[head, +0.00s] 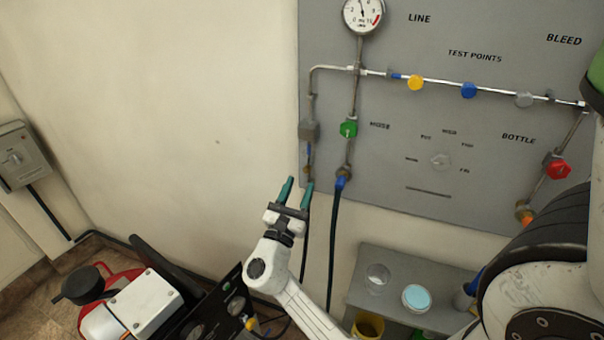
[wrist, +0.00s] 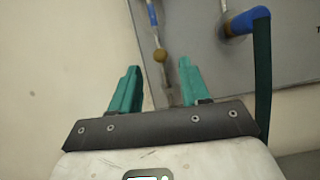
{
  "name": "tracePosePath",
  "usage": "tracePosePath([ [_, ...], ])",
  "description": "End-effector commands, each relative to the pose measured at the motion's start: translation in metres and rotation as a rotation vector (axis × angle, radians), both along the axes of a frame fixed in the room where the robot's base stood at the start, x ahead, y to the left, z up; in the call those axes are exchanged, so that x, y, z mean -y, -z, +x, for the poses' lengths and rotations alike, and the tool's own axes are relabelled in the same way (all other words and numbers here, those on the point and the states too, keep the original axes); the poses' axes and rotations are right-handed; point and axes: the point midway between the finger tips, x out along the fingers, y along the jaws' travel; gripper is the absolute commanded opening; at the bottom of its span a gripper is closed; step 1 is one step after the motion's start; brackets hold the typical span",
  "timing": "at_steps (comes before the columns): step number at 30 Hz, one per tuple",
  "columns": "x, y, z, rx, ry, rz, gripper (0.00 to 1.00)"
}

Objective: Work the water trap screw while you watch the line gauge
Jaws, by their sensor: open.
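The water trap (head: 309,131) looks to be the grey body on the left pipe. Below it a blue section leads to a small brass piece (head: 308,170), likely its screw. In the wrist view the brass piece (wrist: 160,55) shows ahead of the fingers (wrist: 157,88), apart from them.
A green valve knob (head: 348,129) sits right of the trap, with a dark hose (head: 334,235) below it. Yellow, blue and grey knobs line the upper pipe. A red knob (head: 557,169) is at right. A small shelf (head: 385,259) holds a glass and a blue-topped dish.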

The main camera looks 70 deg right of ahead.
Motion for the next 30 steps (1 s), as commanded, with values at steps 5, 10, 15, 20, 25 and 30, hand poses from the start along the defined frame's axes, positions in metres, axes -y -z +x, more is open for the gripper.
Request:
tracePosePath([
  [5,0.023,-0.011,-0.001,0.001,0.002,0.000,0.46],
  [10,0.032,-0.013,-0.001,0.001,0.001,0.000,0.46],
  [15,0.033,-0.013,-0.001,0.001,0.000,0.001,0.46],
  [20,0.033,-0.013,-0.001,0.001,0.000,0.001,0.42],
  [25,0.032,-0.013,-0.001,0.001,0.000,0.001,0.26],
  [30,0.032,-0.013,-0.001,0.001,0.000,0.001,0.10],
])
